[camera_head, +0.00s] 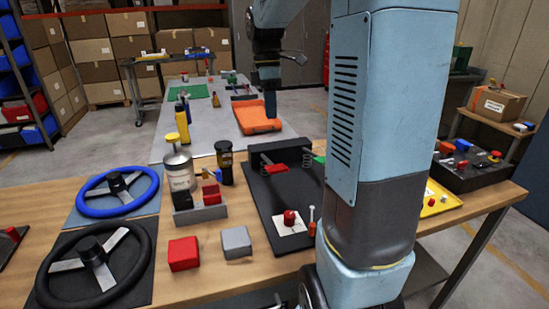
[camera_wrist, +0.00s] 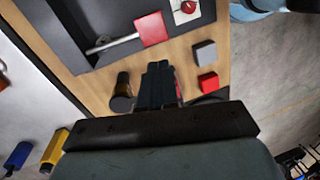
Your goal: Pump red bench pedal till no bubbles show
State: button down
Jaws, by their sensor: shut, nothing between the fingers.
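The red pedal (camera_head: 275,169) sits on a black pedal board (camera_head: 262,200) on the wooden bench, near a green pedal (camera_head: 319,160). In the wrist view the red pedal (camera_wrist: 151,29) shows at the end of a metal arm. My gripper (camera_head: 270,113) points down, its fingers shut and empty, apart from the pedal and beyond it in the head view. The fingers also show in the wrist view (camera_wrist: 158,68). A small upright tube (camera_head: 312,220) with a red base stands at the board's front right; I cannot make out bubbles in it.
A red knob (camera_head: 290,217) sits on a white plate on the board. A black bottle (camera_head: 225,163), a tin (camera_head: 179,170), a red block (camera_head: 183,253) and a grey block (camera_head: 236,242) stand left. An orange tray (camera_head: 256,118) lies on the grey table behind.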

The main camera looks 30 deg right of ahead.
aim_at(277, 167)
jog(key=shift+w+d+f+n+g, duration=0.2)
jog(key=shift+w+d+f+n, duration=0.2)
jog(key=shift+w, duration=0.15)
jog(key=shift+w+d+f+n+g, duration=0.2)
jog(key=shift+w+d+f+n, duration=0.15)
jog(key=shift+w, duration=0.2)
jog(key=x, duration=1.3)
jog(key=shift+s+a+f, duration=0.1)
jog(key=shift+a+f, duration=0.1)
jog(key=shift+f, duration=0.15)
